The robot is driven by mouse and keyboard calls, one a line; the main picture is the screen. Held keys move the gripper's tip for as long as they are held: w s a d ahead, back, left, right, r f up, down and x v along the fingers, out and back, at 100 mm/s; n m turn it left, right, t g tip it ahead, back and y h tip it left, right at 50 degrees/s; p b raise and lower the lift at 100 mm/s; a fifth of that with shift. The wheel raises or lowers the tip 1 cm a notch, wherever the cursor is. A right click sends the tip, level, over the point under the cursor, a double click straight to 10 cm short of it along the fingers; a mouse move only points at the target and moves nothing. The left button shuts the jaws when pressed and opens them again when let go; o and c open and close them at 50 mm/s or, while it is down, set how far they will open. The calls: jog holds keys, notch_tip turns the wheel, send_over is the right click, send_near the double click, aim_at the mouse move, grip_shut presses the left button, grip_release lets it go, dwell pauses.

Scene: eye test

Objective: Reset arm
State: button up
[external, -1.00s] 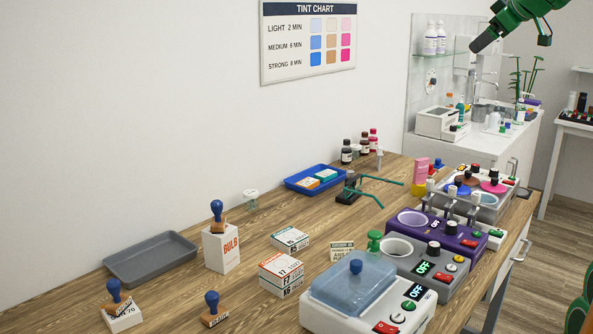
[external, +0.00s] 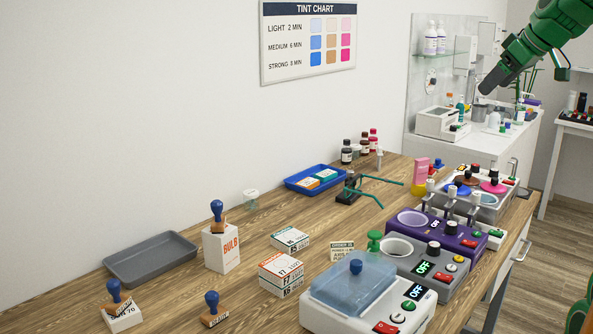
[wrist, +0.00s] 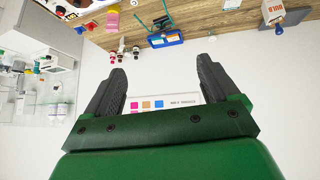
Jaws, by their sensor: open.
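My gripper (external: 490,84) is at the top right of the external view, on the end of my green arm. It is in the air, well above the benches and apart from everything. In the wrist view my gripper (wrist: 162,85) shows two dark fingers spread wide with nothing between them. Beyond the fingers is the white wall with the tint chart (wrist: 165,103), seen upside down. The tint chart (external: 308,40) hangs on the wall in the external view.
The wooden bench (external: 220,290) holds stamps, small boxes, a grey tray (external: 150,258), a blue tray (external: 291,186) and several tint machines, one purple (external: 470,240). A white sink counter (external: 470,143) stands behind. The air around my gripper looks clear.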

jog(key=s+d+f+m+g+h, duration=0.1)
jog(key=s+f+m+g, duration=0.2)
jog(key=s+f, duration=0.9)
jog(key=s+d+f+m+g+h, duration=0.1)
jog(key=s+f+m+g, duration=0.3)
jog(key=s+f, duration=0.8)
jog(key=shift+s+d+f+g+h, duration=0.25)
jog(key=shift+s+d+g+h, duration=0.05)
jog(key=shift+s+g+h, duration=0.45)
